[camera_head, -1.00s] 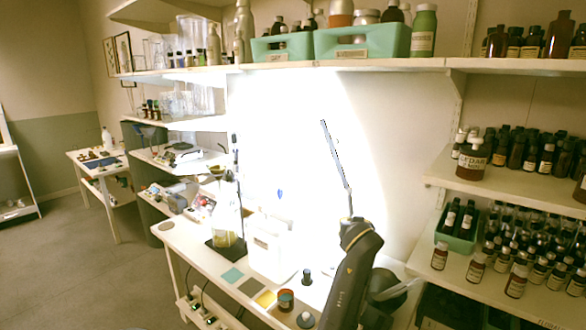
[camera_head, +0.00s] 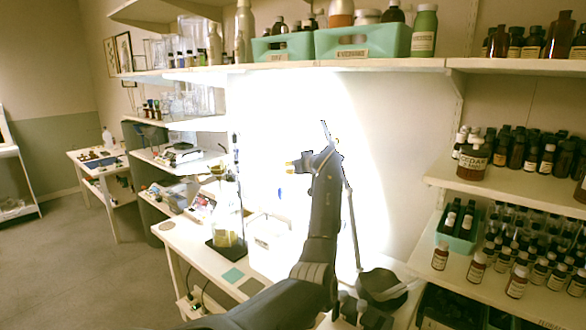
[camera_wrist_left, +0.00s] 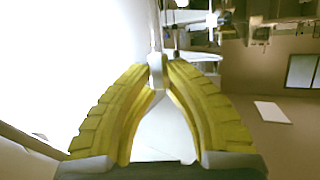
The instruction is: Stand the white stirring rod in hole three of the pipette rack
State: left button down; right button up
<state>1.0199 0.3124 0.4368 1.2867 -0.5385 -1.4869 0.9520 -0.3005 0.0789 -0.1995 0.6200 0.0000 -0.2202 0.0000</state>
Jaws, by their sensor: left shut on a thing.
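In the head view the rod is lost in the glare. I cannot make out the pipette rack or its holes. My right gripper is not in view.
A white bin (camera_head: 268,232) and a glass vessel on a dark base (camera_head: 225,248) stand left of my arm. A thin dark pole (camera_head: 350,215) rises right beside my arm. Bottle shelves (camera_head: 500,195) fill the right.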

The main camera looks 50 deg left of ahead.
pick_arm(q)
jog(key=shift+d+f, duration=0.1)
dwell(0.5)
jog(key=shift+f, duration=4.75)
dwell(0.4)
jog(key=c, duration=1.3)
grip_release()
jog(key=v, duration=0.5)
